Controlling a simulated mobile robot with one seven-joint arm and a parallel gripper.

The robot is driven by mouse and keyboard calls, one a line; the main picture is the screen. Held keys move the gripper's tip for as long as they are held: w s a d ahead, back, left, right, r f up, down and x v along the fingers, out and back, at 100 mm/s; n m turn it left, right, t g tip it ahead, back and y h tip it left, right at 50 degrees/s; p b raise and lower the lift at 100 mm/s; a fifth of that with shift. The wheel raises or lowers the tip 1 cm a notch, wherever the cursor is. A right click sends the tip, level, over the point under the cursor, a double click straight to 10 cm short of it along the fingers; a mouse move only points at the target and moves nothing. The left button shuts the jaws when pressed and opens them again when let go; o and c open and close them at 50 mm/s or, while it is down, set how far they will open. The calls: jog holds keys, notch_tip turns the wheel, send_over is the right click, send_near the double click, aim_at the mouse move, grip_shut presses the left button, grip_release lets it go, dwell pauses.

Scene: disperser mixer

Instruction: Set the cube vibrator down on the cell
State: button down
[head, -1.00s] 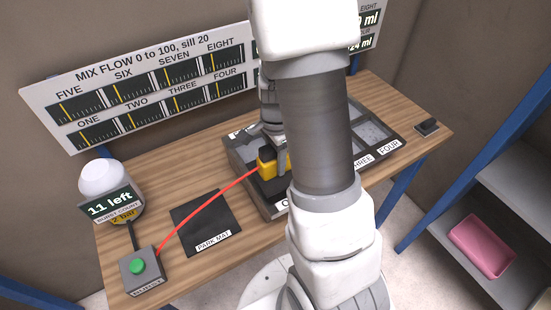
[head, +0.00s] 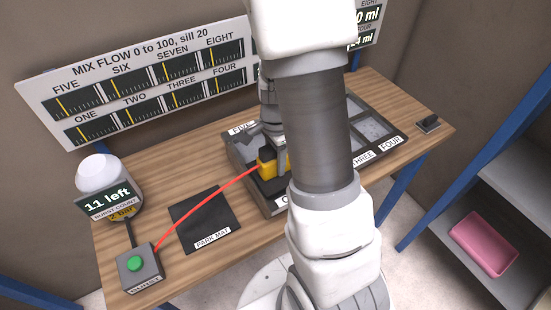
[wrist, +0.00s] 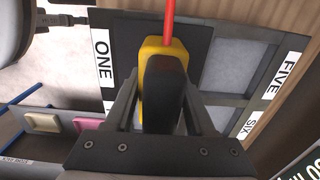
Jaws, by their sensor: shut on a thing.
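The cube vibrator is a yellow block (head: 267,167) with a black handle (wrist: 163,90) and a red cable. My gripper (wrist: 160,112) is shut on the handle. In the head view my gripper (head: 272,138) shows partly behind my arm. The vibrator is over the left end of the grey tray of cells (head: 242,172), at a dark plate (wrist: 203,45) between the ONE (wrist: 103,58) and FIVE (wrist: 283,78) labels. I cannot tell whether its underside touches the plate. My arm hides much of the tray's middle.
A black park mat (head: 207,218) lies bare left of the tray. The red cable (head: 200,205) crosses above it to a green-button box (head: 139,268). A counter (head: 108,200) reads "11 left". A gauge board (head: 140,85) stands behind. A small dark block (head: 428,124) sits far right.

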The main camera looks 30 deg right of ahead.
jog(key=shift+f, duration=0.2)
jog(key=shift+c, duration=0.8)
grip_release()
notch_tip(320, 180, up, 18)
jog(key=p, duration=0.1)
jog(key=shift+f, duration=0.25)
